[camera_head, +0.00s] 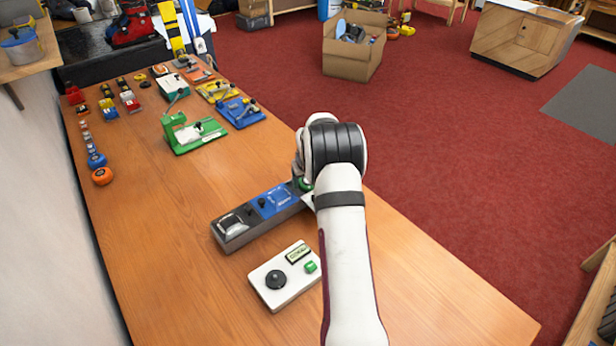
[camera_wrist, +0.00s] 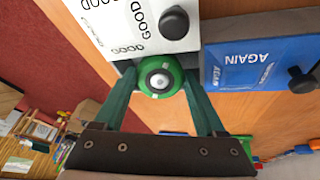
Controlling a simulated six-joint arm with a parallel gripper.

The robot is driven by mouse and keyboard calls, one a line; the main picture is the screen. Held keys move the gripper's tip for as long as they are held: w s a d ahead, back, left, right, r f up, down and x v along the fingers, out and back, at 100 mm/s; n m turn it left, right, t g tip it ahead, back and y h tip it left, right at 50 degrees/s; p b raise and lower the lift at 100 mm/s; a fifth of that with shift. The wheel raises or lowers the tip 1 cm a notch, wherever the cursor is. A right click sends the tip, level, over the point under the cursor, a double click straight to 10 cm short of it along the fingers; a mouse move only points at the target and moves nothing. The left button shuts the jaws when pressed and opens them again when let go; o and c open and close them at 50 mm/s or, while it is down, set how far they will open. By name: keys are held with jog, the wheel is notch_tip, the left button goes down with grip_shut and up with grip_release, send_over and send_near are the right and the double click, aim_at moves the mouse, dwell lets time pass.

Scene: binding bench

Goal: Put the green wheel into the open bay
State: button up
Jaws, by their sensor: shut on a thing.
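The green wheel (camera_wrist: 158,77), with a pale round hub, sits between the two fingers of my gripper (camera_wrist: 160,88) in the wrist view. My gripper is shut on it. In the head view the wheel (camera_head: 305,185) shows only as a bit of green beside my arm. It is close to the far edge of a long dark grey box (camera_head: 232,240). The box has a blue panel marked AGAIN (camera_wrist: 245,62) and a white panel marked GOOD (camera_wrist: 125,22), each with a black knob. My arm hides the box's right end. I cannot tell which bay is open.
A white control box (camera_head: 268,292) with a black knob and a green button stands in front. A green fixture (camera_head: 185,140) and blue fixture (camera_head: 240,112) stand farther back. Small coloured rolls (camera_head: 102,176) line the left edge.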

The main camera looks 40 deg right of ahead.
jog(key=shift+f, duration=0.6)
jog(key=o, duration=1.6)
jog(key=shift+c, duration=0.2)
notch_tip(320, 180, up, 12)
jog(key=shift+f, duration=0.25)
